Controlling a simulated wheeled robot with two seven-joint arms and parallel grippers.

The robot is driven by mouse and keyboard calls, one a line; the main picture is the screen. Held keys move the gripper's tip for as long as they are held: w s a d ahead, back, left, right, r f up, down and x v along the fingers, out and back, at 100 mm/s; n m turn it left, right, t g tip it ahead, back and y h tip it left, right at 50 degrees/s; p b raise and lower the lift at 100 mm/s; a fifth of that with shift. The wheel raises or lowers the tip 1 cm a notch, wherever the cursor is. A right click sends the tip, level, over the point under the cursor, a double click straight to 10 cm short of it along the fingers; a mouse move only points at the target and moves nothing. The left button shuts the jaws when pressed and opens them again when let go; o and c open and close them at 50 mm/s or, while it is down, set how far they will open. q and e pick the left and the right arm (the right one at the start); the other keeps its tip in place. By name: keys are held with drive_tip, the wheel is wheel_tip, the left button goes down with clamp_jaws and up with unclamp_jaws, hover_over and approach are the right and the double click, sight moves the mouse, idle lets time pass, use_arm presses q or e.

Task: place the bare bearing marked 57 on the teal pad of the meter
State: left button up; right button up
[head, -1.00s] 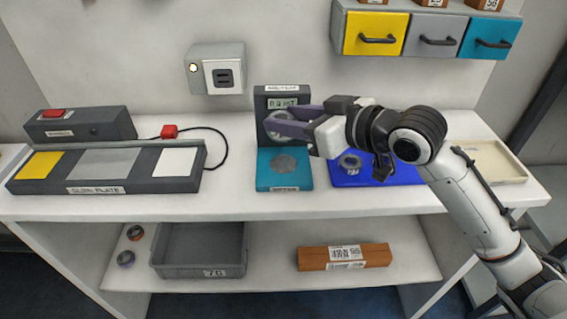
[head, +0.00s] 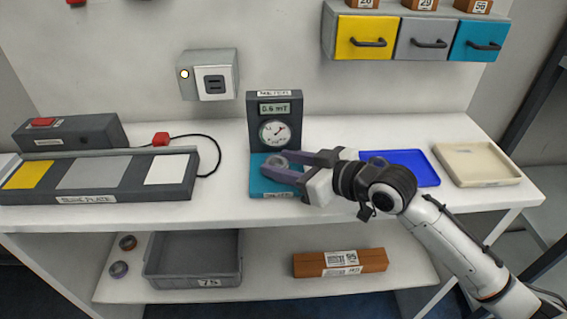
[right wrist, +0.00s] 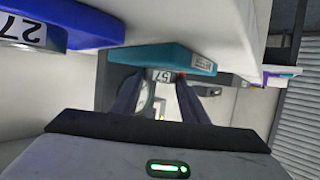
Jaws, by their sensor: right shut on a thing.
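My right gripper (head: 278,170) is shut on a grey ring, the bearing (head: 277,161), low over the teal pad (head: 257,184) of the meter (head: 288,131). In the right wrist view the bearing shows a white label reading 57 (right wrist: 161,76) between the fingers, close to the teal pad (right wrist: 150,55). I cannot tell if the bearing touches the pad. The meter's display reads 0.6 mT above a round dial. My left gripper is not in view.
A blue tray (head: 418,172) and a cream tray (head: 480,180) stand right of the meter. A plate with yellow, grey and white areas (head: 95,172) lies left. A grey bin (head: 195,267), two rings and a brown box (head: 312,265) are on the lower shelf.

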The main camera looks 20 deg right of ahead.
drive_tip(key=shift+f, duration=0.15)
drive_tip(key=o, duration=1.2)
drive_tip(key=shift+c, duration=0.2)
drive_tip(key=shift+r, duration=0.25)
drive_tip(key=v, duration=1)
drive_tip(key=shift+s+d+f, duration=0.1)
drive_tip(key=shift+s+d, duration=0.05)
drive_tip(key=shift+s, duration=0.1)
drive_tip(key=shift+s+d+r+b, duration=0.3)
drive_tip(key=shift+s+r, duration=0.1)
drive_tip(key=shift+s, duration=0.2)
